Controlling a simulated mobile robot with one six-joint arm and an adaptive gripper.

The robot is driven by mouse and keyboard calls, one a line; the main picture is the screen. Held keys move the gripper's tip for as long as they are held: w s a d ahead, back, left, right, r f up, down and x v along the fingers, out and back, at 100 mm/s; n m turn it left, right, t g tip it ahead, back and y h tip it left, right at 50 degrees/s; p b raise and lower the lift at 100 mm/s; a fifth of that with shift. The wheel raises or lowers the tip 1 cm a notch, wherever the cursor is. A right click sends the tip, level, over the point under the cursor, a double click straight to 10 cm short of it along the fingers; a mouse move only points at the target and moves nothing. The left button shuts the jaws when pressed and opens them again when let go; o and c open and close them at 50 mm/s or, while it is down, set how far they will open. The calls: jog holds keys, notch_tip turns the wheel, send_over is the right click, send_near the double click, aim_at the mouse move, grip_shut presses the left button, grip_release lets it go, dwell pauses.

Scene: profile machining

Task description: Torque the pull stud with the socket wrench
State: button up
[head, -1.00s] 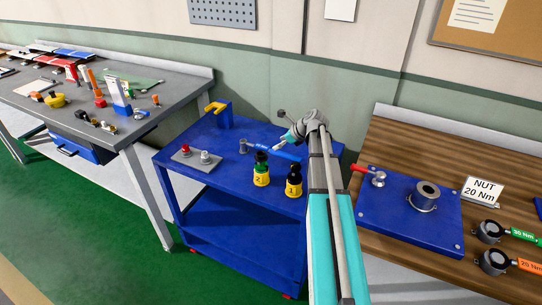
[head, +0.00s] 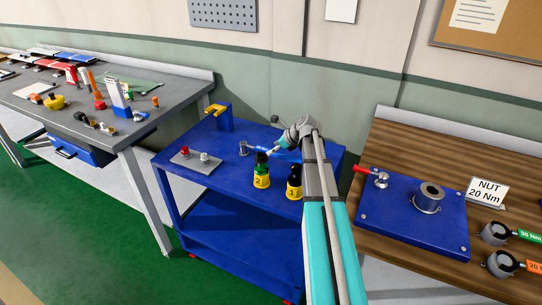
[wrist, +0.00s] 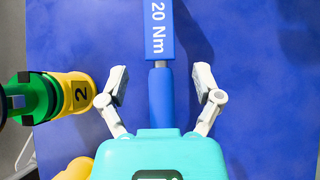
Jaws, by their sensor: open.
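The socket wrench (head: 286,155) lies on the blue cart, with its grey socket end (head: 243,148) to the left. In the wrist view its blue handle (wrist: 161,97) and "20 Nm" label (wrist: 158,30) run away from me. My gripper (wrist: 161,85) is open, with one finger on each side of the handle; a gap shows on both sides. In the head view my gripper (head: 270,150) is small above the wrench. I cannot tell which part is the pull stud. Grey and red knobs stand on a small grey block (head: 196,166) on the cart.
Holder 2 (head: 261,181), yellow with a green and black top, stands close left of my gripper in the wrist view (wrist: 78,95). Holder 1 (head: 293,191) is beside it. A blue plate with a grey round fixture (head: 431,193) and a "NUT 20 Nm" sign (head: 487,191) are on the wooden bench.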

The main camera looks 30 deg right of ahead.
aim_at(268, 150)
jog(key=shift+b+x, duration=0.95)
jog(key=shift+x, duration=0.8)
jog(key=shift+r, duration=0.1)
grip_shut()
